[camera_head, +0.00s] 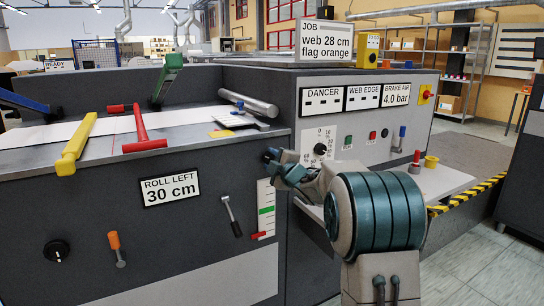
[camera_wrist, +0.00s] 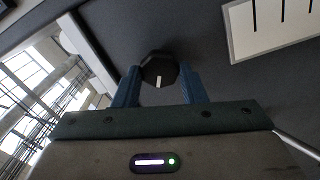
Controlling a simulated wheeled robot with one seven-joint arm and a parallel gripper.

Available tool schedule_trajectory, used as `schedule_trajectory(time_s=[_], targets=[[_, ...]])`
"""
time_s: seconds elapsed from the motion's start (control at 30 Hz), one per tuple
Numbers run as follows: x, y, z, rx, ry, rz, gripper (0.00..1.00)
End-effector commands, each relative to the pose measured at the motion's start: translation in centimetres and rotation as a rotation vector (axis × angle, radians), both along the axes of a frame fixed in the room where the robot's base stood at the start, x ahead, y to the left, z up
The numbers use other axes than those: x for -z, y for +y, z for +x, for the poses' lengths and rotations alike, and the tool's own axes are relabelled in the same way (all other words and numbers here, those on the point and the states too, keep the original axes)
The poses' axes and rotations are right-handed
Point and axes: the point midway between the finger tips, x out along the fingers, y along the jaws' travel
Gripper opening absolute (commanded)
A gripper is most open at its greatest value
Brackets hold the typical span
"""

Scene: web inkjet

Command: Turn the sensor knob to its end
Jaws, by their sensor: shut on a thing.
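In the wrist view, a black faceted knob (camera_wrist: 159,70) with a white pointer mark sits on a dark panel. The pointer mark is toward the lower side of the knob in that picture. The two blue fingers of my gripper (camera_wrist: 158,86) are on either side of the knob, shut on it. No label for this knob is readable.
A white plate with black lines (camera_wrist: 275,28) lies beside the knob. In the head view, a coloured scale (camera_head: 265,210) and a lever (camera_head: 231,216) are below my gripper. A black knob (camera_head: 320,148) is on the white panel to the right; another knob (camera_head: 57,253) is lower left.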

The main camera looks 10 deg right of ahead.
Motion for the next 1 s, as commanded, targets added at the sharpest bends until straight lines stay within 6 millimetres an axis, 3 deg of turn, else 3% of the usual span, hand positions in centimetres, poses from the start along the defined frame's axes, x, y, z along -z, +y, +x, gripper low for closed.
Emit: schedule_trajectory(time_s=[1.0], targets=[[-0.14, -0.12, 0.03, 0.002, 0.286, 0.867, 0.15]])
